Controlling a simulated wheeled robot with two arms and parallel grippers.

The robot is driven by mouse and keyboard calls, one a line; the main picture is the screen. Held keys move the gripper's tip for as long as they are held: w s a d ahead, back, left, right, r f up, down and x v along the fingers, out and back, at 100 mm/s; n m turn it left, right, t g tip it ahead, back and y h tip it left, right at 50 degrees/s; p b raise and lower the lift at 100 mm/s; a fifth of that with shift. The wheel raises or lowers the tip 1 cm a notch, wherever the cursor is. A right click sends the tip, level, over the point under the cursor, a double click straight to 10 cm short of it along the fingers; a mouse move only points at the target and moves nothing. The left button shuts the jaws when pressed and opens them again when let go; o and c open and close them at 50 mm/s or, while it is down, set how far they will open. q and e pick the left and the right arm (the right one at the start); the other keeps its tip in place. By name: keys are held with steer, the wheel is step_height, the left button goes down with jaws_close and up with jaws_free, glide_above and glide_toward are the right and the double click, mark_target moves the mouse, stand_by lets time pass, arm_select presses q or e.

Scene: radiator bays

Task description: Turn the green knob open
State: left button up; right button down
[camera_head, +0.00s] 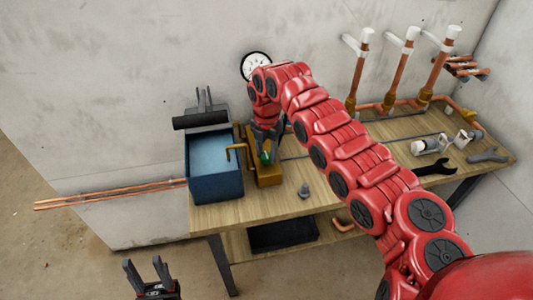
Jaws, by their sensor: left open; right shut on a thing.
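The green knob (265,158) sits on a brass-coloured block (269,178) on the workbench, beside a blue tank. My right arm reaches across from the lower right. My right gripper (267,148) points down at the knob and is shut on it. The fingers and wrist hide much of the knob, so its turn angle cannot be told. My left gripper (148,270) is at the bottom left, in front of the bench and well away from the knob. It is open and empty.
The blue tank (216,188) stands left of the block, with a bent copper spout (236,148) between them. A small grey part (304,191) lies right of the block. Vertical copper pipes (398,75), a black wrench (436,167) and a grey wrench (487,157) are at the right.

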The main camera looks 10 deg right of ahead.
steer(key=shift+c, duration=1.9)
jaws_free()
step_height(320, 180, up, 12)
steer(key=b, duration=0.1)
step_height(320, 180, up, 6)
steer(key=p, duration=0.5)
glide_above(266, 155)
steer(key=shift+f, duration=0.2)
steer(key=shift+d+f, duration=0.1)
steer(key=shift+f, duration=0.05)
